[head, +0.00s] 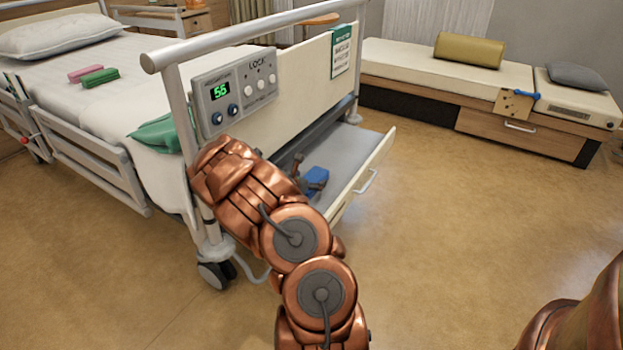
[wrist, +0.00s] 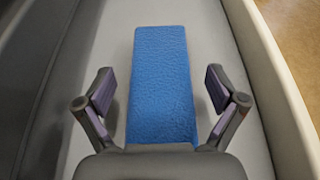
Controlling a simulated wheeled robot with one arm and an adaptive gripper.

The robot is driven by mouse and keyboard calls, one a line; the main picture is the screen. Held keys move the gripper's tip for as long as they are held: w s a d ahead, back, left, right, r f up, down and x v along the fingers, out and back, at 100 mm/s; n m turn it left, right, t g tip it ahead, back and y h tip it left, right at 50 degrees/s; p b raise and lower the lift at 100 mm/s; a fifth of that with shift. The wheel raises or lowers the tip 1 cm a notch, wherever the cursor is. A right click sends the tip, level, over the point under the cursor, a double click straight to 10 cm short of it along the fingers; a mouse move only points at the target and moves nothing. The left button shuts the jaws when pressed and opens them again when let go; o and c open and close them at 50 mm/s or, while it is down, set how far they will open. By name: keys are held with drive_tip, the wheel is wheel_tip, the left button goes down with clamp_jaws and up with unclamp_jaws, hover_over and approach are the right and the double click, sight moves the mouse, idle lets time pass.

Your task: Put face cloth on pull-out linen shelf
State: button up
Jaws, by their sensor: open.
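A blue folded cloth, which looks like the face cloth (wrist: 162,80), lies on the light grey floor of the pull-out linen shelf (wrist: 235,150). In the head view the blue cloth (head: 316,178) shows beside my arm, inside the shelf (head: 350,150) pulled out from under the foot of the bed. My gripper (wrist: 160,88) is open above the cloth. One finger is on each side, with a visible gap to the cloth's edges. The near end of the cloth is hidden behind the gripper's body, and my arm hides part of the shelf in the head view.
The bed's footboard with a control panel (head: 235,95) stands close to my arm. A green cloth (head: 160,133) hangs at the bed's corner; pink (head: 86,73) and green (head: 100,77) items lie on the bed. A low bench (head: 430,75) is at the back right. The floor right of the shelf is clear.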

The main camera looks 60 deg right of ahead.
drive_tip(key=p+v, duration=0.2)
drive_tip(key=v, duration=0.8)
drive_tip(key=shift+s+a+r, duration=0.1)
drive_tip(key=shift+a+r, duration=0.1)
drive_tip(key=shift+a, duration=0.15)
drive_tip(key=shift+r, duration=0.1)
drive_tip(key=s+a+r+m+g+y, duration=0.1)
drive_tip(key=s+a+r+m+g, duration=0.1)
drive_tip(key=s+a+r+m, duration=0.35)
drive_tip(key=s+a+r+m+g, duration=0.25)
drive_tip(key=s+r+m, duration=0.4)
drive_tip(key=r, duration=0.35)
drive_tip(key=s+a+f+m+y, duration=0.1)
drive_tip(key=s+a+y, duration=0.3)
drive_tip(key=a, duration=0.8)
drive_tip(key=s+a+m+y, duration=0.3)
drive_tip(key=s+a+y, duration=0.1)
drive_tip(key=a, duration=0.9)
drive_tip(key=s+a+f+m+y, duration=0.1)
drive_tip(key=s+a+y, duration=0.3)
drive_tip(key=a, duration=0.9)
drive_tip(key=shift+s+f+m+y, duration=0.3)
drive_tip(key=shift+s+m, duration=0.4)
drive_tip(key=shift+s, duration=0.45)
drive_tip(key=shift+a, duration=0.1)
